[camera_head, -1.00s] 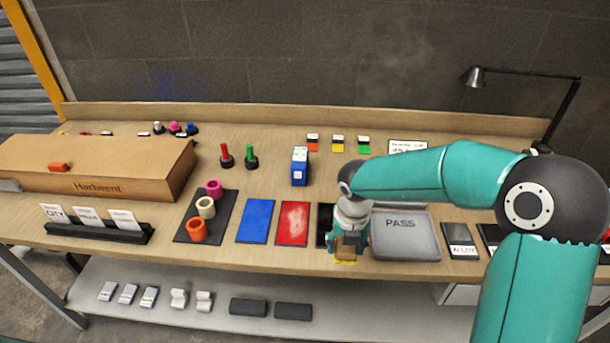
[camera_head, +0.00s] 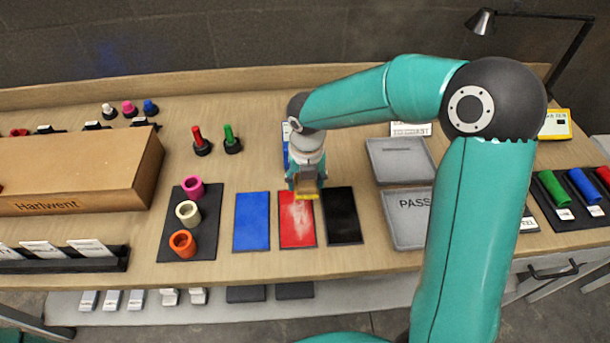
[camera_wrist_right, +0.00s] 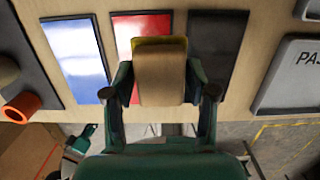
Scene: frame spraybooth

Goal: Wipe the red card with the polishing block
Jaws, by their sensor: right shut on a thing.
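The red card (camera_head: 297,228) lies on the bench between a blue card (camera_head: 252,222) and a black card (camera_head: 342,216). A whitish smear shows on its face in the head view. My right gripper (camera_head: 306,180) is shut on the polishing block (camera_head: 307,190), a tan block with a yellow edge. The block is at the far end of the red card in the head view and hides part of it. In the right wrist view the block (camera_wrist_right: 162,78) covers much of the red card (camera_wrist_right: 142,24). I cannot tell whether it touches. My left gripper is not in view.
A dark mat (camera_head: 170,235) with pink, cream and orange rings is left of the cards. Grey trays (camera_head: 400,160) are to the right, one marked PASS (camera_head: 402,230). A cardboard box (camera_head: 80,180) is at far left. Red and green pegs (camera_head: 230,140) stand behind.

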